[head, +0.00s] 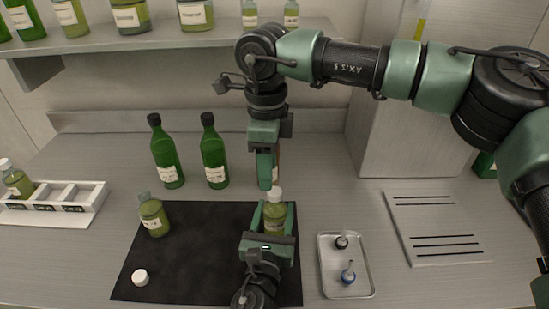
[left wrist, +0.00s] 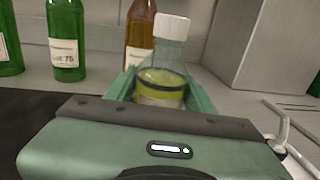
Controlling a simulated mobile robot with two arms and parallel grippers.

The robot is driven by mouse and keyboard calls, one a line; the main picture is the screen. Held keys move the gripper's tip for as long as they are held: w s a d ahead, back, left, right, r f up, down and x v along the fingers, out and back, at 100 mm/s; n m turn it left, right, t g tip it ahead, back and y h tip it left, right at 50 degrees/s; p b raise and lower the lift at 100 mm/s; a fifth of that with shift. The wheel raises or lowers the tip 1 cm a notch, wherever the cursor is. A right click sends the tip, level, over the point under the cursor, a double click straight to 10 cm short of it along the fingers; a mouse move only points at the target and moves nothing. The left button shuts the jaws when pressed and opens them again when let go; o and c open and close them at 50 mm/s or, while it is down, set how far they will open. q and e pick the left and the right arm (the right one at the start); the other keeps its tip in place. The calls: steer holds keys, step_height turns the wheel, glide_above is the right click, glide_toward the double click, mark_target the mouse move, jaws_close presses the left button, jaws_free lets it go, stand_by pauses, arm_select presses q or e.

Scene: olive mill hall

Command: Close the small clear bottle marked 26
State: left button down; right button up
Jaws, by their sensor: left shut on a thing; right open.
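My left gripper (head: 263,222) is shut around a small clear bottle of yellow-green oil (head: 275,212) at the right part of the black mat (head: 200,275). A white cap (head: 275,193) sits on its neck. The left wrist view also shows this bottle (left wrist: 163,78) and its white cap (left wrist: 172,25), upright between the fingers. My right gripper (head: 267,184) is open and points down just above the capped bottle. Another small clear bottle (head: 152,215) stands at the mat's left edge, its neck seemingly uncapped. A loose white cap (head: 140,277) lies on the mat. I cannot read number 26 on either bottle.
Two green bottles (head: 165,160) stand behind the mat; a brown bottle (left wrist: 139,40) is mostly hidden in the head view. A white rack (head: 90,207) is left. A metal tray (head: 327,280) with two stoppers and a grooved plate (head: 415,215) are right.

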mark_target(275, 191)
steer(key=n, duration=0.7)
steer(key=shift+w+d+r, duration=0.2)
steer(key=shift+d+r, duration=0.05)
steer(key=shift+r, duration=0.05)
steer(key=n, duration=0.4)
steer(key=shift+w+d+r, duration=0.15)
steer(key=shift+d, duration=0.05)
steer(key=n, duration=0.4)
steer(key=shift+w+d+r, duration=0.15)
steer(key=shift+d+r, duration=0.05)
steer(key=shift+f, duration=4.05)
jaws_close()
